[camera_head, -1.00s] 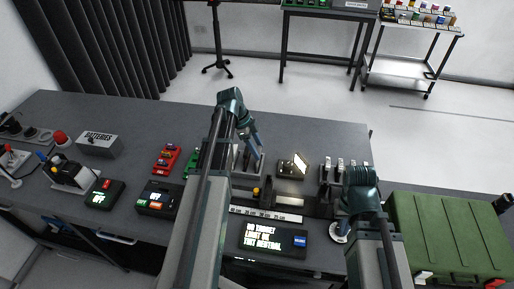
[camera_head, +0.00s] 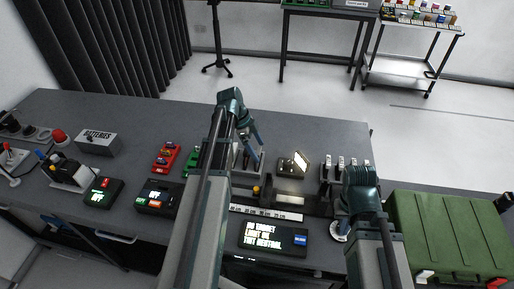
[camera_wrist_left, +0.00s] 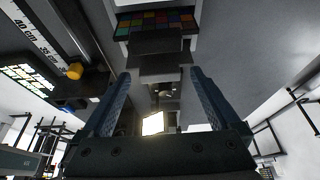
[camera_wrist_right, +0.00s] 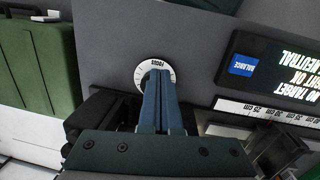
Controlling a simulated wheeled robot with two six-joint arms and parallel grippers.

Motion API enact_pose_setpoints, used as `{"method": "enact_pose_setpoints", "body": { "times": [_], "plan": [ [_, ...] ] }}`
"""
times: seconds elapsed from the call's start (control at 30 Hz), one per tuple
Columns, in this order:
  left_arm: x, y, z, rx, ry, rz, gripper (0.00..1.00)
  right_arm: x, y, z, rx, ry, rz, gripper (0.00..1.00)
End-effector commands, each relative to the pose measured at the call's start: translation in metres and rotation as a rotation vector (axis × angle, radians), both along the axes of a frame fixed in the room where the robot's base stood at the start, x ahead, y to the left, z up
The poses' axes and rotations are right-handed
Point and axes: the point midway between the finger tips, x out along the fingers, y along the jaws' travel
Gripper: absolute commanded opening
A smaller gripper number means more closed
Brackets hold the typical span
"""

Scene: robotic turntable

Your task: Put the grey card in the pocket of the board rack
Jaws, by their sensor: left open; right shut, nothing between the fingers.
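My left gripper (camera_head: 254,152) is open over the pale stand behind the slide rail. In the left wrist view its two blue fingers (camera_wrist_left: 160,85) are apart, with a dark grey flat piece (camera_wrist_left: 158,43) and a grey block (camera_wrist_left: 160,70) ahead between them. The flat piece may be the grey card; I cannot tell for sure. A board with coloured squares (camera_wrist_left: 155,21) is just beyond it, apparently in the rack. The rack's pocket is not clear in any view. My right gripper (camera_wrist_right: 158,80) is shut and empty, its tips over a round white focus dial (camera_wrist_right: 143,75).
A display box (camera_head: 273,238) stands at the table's front, below the scale strip (camera_head: 267,213). A lit panel (camera_head: 300,163) and a row of switches (camera_head: 343,167) lie right of my left gripper. A green case (camera_head: 447,235) is at the right. The back of the table (camera_head: 310,132) is clear.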

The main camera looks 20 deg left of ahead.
Motion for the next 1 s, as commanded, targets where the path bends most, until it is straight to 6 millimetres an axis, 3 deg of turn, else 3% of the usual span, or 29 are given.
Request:
{"method": "enact_pose_setpoints", "body": {
  "times": [0.27, 1.0],
  "plan": [
    [-0.001, 0.006, 0.019, 0.000, 0.000, 0.001, 0.96, 0.000, 0.000, 0.019, 0.000, 0.000, 0.000, 0.00],
    [-0.012, 0.047, 0.123, 0.000, 0.000, 0.001, 0.96, 0.000, 0.000, 0.123, 0.001, 0.000, -0.001, 0.00]
  ]
}}
